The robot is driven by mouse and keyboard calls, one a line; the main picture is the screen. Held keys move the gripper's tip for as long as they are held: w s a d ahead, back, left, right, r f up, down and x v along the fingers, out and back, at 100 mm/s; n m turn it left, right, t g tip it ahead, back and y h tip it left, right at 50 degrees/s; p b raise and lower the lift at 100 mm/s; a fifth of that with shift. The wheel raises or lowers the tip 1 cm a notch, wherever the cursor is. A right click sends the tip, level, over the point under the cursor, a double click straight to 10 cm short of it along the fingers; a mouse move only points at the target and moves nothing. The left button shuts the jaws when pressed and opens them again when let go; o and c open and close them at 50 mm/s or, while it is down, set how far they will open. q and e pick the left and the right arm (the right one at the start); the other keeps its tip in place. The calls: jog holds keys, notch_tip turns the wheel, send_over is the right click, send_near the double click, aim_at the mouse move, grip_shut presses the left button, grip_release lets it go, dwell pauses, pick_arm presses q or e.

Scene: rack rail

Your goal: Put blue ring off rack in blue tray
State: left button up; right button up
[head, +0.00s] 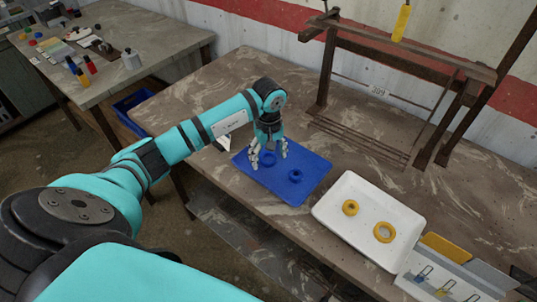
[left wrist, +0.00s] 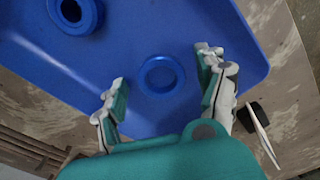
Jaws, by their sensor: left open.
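The blue tray (head: 305,189) lies on the table below my left gripper. Two blue rings lie in it. One blue ring (head: 268,160) is right by my left gripper (head: 269,159); in the left wrist view this ring (left wrist: 162,91) shows between the two open fingers (left wrist: 160,88), apart from both. The other blue ring (head: 295,176) lies further right in the tray, and it shows at the top left of the left wrist view (left wrist: 75,14). My left gripper is open, pointing down, and empty. My right gripper is not in view.
The dark rack (head: 400,59) stands behind, with a yellow piece (head: 401,22) hanging from it. A white tray (head: 335,214) with two yellow rings stands right of the blue tray. A sorter with tools (head: 440,285) is at the bottom right.

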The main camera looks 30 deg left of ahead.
pick_arm(q)
notch_tip(320, 180, up, 12)
jog(key=b, duration=0.2)
jog(key=shift+b, duration=0.4)
